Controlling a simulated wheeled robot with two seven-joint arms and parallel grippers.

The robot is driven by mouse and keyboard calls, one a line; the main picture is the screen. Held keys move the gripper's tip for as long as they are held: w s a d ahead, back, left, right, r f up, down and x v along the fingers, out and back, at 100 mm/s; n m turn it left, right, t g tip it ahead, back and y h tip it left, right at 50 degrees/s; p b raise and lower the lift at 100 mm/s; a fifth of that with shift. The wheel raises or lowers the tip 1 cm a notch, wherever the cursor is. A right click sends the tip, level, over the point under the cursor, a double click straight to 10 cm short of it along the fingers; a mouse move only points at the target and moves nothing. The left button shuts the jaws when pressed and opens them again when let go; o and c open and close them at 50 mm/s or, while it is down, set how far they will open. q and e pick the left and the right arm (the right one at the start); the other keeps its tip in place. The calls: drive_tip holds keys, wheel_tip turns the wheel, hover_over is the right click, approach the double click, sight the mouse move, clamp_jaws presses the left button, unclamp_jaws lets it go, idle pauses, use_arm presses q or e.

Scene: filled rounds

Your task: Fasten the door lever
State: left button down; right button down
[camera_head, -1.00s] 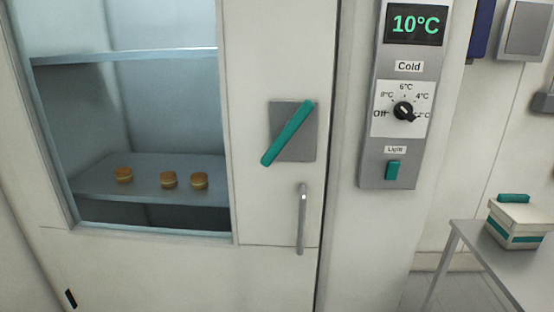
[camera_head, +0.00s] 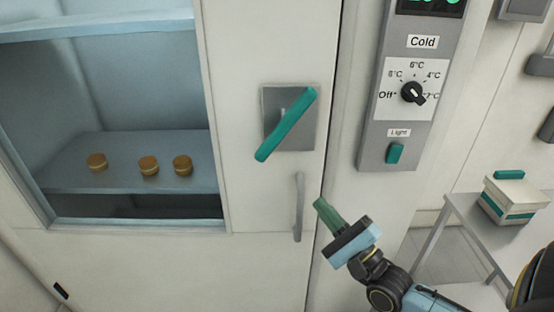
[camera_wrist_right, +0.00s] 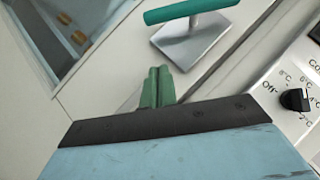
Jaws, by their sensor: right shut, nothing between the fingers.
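The teal door lever (camera_head: 286,125) sits on a grey plate (camera_head: 272,101) on the white cabinet door. It is tilted, upper end to the right and lower end to the left. It also shows at the top of the right wrist view (camera_wrist_right: 190,10), with its plate (camera_wrist_right: 195,48) behind it. My right gripper (camera_head: 320,203) has green fingers, shut and empty. It is below and to the right of the lever, apart from it, just right of the vertical grey door handle (camera_head: 299,208). In the right wrist view its fingertips (camera_wrist_right: 158,72) are together. My left gripper is not in view.
Right of the door is a control panel (camera_head: 373,135) with a dial (camera_head: 413,92) and a teal light switch (camera_head: 395,153). A grey table (camera_head: 470,222) with a lidded box (camera_head: 512,198) stands at the right. Several round items (camera_head: 149,165) lie on the shelf behind the window.

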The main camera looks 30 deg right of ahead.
drive_tip(key=shift+s, duration=0.1)
drive_tip(key=a+r+p+x, duration=0.1)
drive_tip(key=a+p+x, duration=0.1)
drive_tip(key=x, duration=1.1)
drive_tip(key=shift+s+a, duration=0.2)
drive_tip(key=shift+s, duration=0.2)
